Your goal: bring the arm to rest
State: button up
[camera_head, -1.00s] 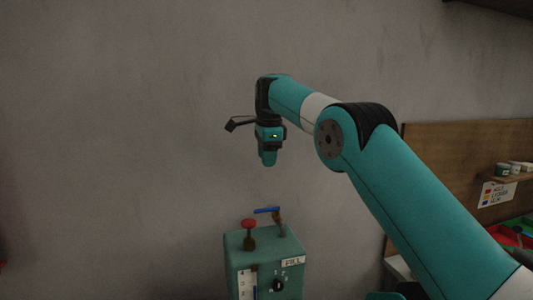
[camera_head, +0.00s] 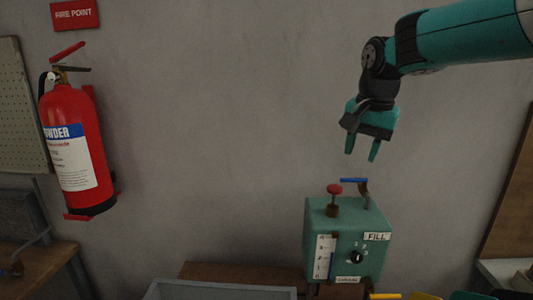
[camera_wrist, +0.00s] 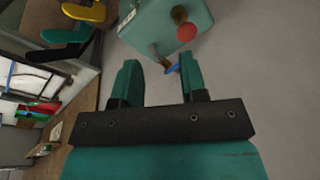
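My gripper (camera_head: 362,146) hangs at the upper right of the head view with its fingers pointing down. It is above a green box marked FILL (camera_head: 345,240), clear of it. In the wrist view the two teal fingers (camera_wrist: 160,82) stand apart with nothing between them. Beyond the fingertips, the wrist view shows the green box (camera_wrist: 150,25) with its red knob (camera_wrist: 187,32) and the blue lever (camera_wrist: 172,69). My arm comes in from the upper right.
A red fire extinguisher (camera_head: 75,145) hangs on the wall at left under a FIRE POINT sign (camera_head: 75,14). A grey bin (camera_head: 220,291) is at the bottom. Yellow and black shapes (camera_wrist: 85,12) lie at the wrist view's upper left. The wall between extinguisher and arm is clear.

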aim_at(351, 179)
jog(key=s+a+f+n+y+b, duration=0.1)
jog(key=s+f+n, duration=0.3)
jog(key=s, duration=0.6)
jog(key=s+a+f+n+g+y+b, duration=0.1)
jog(key=s+f+n, duration=0.3)
jog(key=s, duration=0.6)
jog(key=s+a+f+n+g+y+b, duration=0.1)
jog(key=s+a+f+n, duration=0.2)
jog(key=s, duration=0.8)
jog(key=f+n, duration=0.1)
jog(key=n, duration=0.1)
jog(key=shift+f+n+y+b, duration=0.25)
jog(key=shift+n+y+b, duration=0.05)
jog(key=shift+n+b, duration=0.1)
jog(key=shift+w, duration=0.1)
